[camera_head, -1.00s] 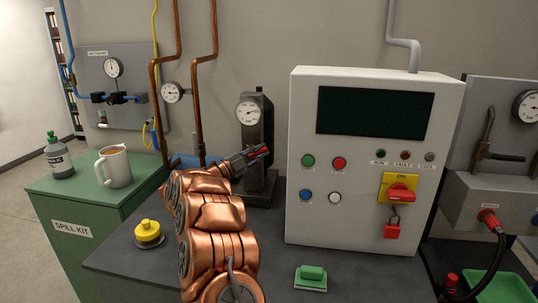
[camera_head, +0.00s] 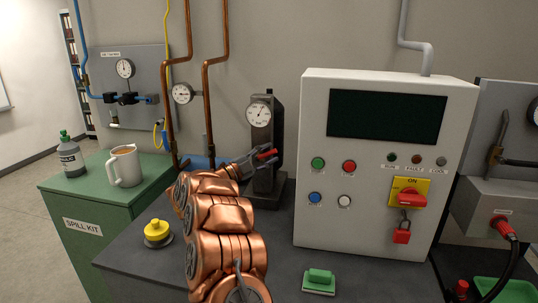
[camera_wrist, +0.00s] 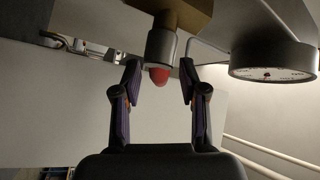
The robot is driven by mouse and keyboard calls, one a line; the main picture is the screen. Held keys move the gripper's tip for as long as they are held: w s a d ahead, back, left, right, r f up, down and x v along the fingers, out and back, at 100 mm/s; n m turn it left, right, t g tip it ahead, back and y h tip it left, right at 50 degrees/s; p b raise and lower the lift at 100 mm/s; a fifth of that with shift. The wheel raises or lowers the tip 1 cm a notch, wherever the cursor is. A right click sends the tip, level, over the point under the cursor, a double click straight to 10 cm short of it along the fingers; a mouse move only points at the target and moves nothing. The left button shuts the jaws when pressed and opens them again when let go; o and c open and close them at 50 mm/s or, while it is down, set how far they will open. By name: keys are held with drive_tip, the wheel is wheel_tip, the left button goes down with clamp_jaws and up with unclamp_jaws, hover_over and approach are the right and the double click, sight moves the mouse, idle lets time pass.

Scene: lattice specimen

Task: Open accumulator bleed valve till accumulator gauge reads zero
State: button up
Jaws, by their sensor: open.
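A dark upright block (camera_head: 265,185) stands behind the table's middle and carries a round white gauge (camera_head: 259,115), whose reading is too small to tell. My gripper (camera_head: 258,159) is in front of this block, below the gauge, with a red part beside its fingers. In the wrist view, my gripper's two fingers (camera_wrist: 160,85) are apart. A red-tipped grey cylinder (camera_wrist: 159,60) under a brass-coloured block (camera_wrist: 170,12) points in between them, with gaps visible on both sides. A gauge (camera_wrist: 272,60) also shows at the right of the wrist view, seen at a steep angle.
A white control cabinet (camera_head: 385,165) stands just right of my gripper. Copper pipes (camera_head: 207,100) rise behind it on the left. A yellow button (camera_head: 157,232) and a green block (camera_head: 319,277) are on the dark table. A mug (camera_head: 124,167) and a bottle (camera_head: 70,158) stand on the green cabinet.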

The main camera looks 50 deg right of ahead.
drive_tip(key=v, duration=1.1)
drive_tip(key=shift+a, duration=0.2)
drive_tip(key=shift+c, duration=0.4)
